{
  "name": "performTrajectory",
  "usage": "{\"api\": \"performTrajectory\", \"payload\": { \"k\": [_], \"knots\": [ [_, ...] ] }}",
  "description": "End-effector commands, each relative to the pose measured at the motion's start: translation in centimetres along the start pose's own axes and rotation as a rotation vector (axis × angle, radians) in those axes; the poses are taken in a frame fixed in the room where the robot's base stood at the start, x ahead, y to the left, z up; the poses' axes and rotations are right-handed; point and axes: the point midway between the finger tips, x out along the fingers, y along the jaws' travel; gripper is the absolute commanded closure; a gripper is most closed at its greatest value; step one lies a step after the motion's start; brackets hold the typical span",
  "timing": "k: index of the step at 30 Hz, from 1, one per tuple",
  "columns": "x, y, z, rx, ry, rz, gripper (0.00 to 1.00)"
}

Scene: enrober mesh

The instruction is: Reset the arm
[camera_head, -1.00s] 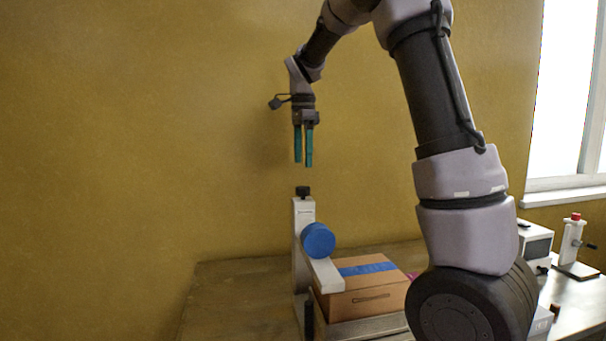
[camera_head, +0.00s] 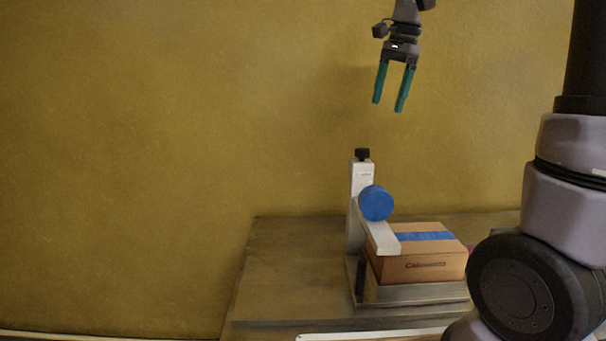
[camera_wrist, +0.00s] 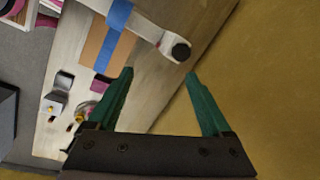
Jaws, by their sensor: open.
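My gripper (camera_head: 390,90) hangs in the air near the top of the head view, its two green fingers pointing down, apart and with nothing between them. It is above the tape machine and touches nothing. The wrist view also shows the open gripper (camera_wrist: 160,88), with the tabletop below it. My arm's lower links fill the right side of the head view.
A machine post with a black knob (camera_head: 362,155) and a blue tape roll (camera_head: 376,203) stands on the wooden table (camera_head: 285,275). A cardboard box (camera_head: 425,262) with blue tape sits beside it. The yellow wall (camera_head: 150,150) is behind; the air around my gripper is clear.

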Motion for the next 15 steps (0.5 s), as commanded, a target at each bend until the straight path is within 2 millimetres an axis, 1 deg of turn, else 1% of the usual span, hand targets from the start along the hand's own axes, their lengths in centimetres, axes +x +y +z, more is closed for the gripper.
{"api": "performTrajectory", "payload": {
  "k": [1,7,11,12,15],
  "knots": [
    [-0.7,1.7,0.2,-0.049,-0.003,-0.038,0.17],
    [-2.0,7.3,1.9,-0.283,0.034,-0.175,0.17],
    [-2.0,10.8,3.3,-0.431,0.094,-0.253,0.17],
    [-1.9,11.9,3.6,-0.475,0.118,-0.273,0.17],
    [-1.4,14.2,4.7,-0.579,0.182,-0.313,0.17]
  ]
}}
